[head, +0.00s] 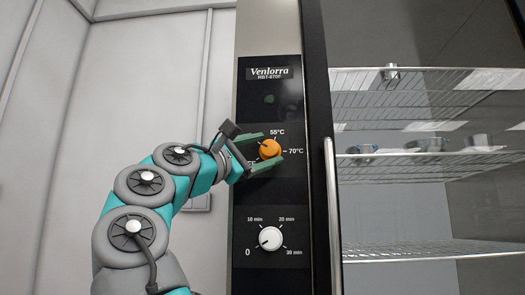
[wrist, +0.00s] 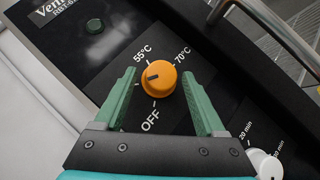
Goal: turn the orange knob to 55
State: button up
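The orange knob (head: 270,149) sits on the black control panel (head: 268,193), with marks for 55°C above it and 70°C to its right in the head view. In the wrist view the orange knob (wrist: 159,79) shows its dark pointer line between the OFF mark and the 55°C mark. My gripper (head: 271,146) is open, with one green finger above the knob and one below it in the head view. In the wrist view my gripper (wrist: 160,74) has a finger on each side of the knob, with visible gaps. In the head view my gripper hides the OFF label partly.
A white timer knob (head: 271,238) sits lower on the panel, marked 0 to 30 min. A vertical door handle (head: 332,215) and a glass door with wire racks (head: 425,170) stand to the right. A pale wall (head: 140,75) is to the left.

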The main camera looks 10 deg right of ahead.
jog(key=shift+o, duration=0.4)
jog(key=shift+f, duration=0.1)
jog(key=v, duration=0.7)
jog(key=shift+s+a+b, duration=0.2)
jog(key=shift+a+b, duration=0.1)
jog(key=shift+b, duration=0.15)
jog(key=shift+f, duration=0.15)
jog(key=shift+a, duration=0.1)
